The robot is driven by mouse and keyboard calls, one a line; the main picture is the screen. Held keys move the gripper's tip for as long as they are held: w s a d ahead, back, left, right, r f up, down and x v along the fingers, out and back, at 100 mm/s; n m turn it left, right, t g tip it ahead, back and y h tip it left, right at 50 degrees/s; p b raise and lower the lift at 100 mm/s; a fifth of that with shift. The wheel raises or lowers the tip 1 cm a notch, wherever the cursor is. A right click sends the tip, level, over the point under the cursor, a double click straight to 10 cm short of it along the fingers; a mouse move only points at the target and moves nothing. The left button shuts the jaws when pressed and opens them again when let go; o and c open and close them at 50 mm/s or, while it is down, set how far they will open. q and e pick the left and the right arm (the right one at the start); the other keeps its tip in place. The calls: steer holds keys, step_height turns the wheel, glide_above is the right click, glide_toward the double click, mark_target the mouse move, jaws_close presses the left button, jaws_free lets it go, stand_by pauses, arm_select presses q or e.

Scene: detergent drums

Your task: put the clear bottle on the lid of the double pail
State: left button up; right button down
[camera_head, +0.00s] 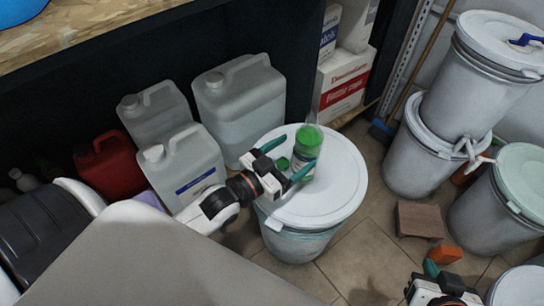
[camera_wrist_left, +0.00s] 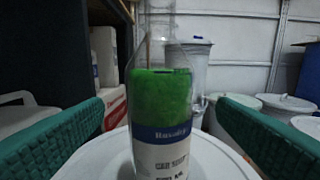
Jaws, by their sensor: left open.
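The clear bottle (camera_head: 309,140), with green contents and a blue and white label, stands upright on the white lid of the middle drum (camera_head: 335,190). In the left wrist view the bottle (camera_wrist_left: 162,105) is between the fingers, with gaps on both sides. My left gripper (camera_head: 290,158) is open around or just before it. The double pail (camera_head: 455,110), two stacked grey pails, stands at the right. Its white top lid (camera_head: 490,35) carries a blue object (camera_head: 525,40). My right gripper (camera_head: 440,285) is at the bottom right, partly cut off; its jaw opening is unclear.
Large jugs (camera_head: 240,105) and a red canister (camera_head: 108,165) stand left of the middle drum. Boxes (camera_head: 343,85) stand on a shelf behind. Some tile floor is bare.

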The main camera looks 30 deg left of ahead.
arm_select(q)
steer(key=s+f+g+y, duration=0.1)
steer(key=s, duration=0.1)
steer(key=s+f+n+g+y, duration=0.1)
steer(key=s+g, duration=0.1)
steer(key=s+a+f+g+y, duration=0.1)
steer(key=s+f, duration=0.1)
steer(key=shift+s+a+g+y+p, duration=0.1)
steer(key=shift+s+g+y+p, duration=0.2)
steer(key=shift+s+p, duration=0.1)
steer(key=s+g, duration=0.1)
steer(key=s+f+g+y, duration=0.1)
steer(key=s+g, duration=0.1)
steer(key=s+f+g, duration=0.1)
steer(key=s+g, duration=0.1)
steer(key=shift+d+f+n, duration=0.15)
steer(key=shift+d+n, duration=0.2)
steer(key=shift+n, duration=0.05)
arm_select(e)
steer(key=s+g, duration=0.1)
steer(key=s+d+f+g, duration=0.1)
steer(key=s+f, duration=0.1)
steer(key=s, duration=0.1)
steer(key=shift+d+f+g+h, duration=0.2)
steer(key=shift+f+g+h, duration=0.1)
steer(key=shift+g, duration=0.1)
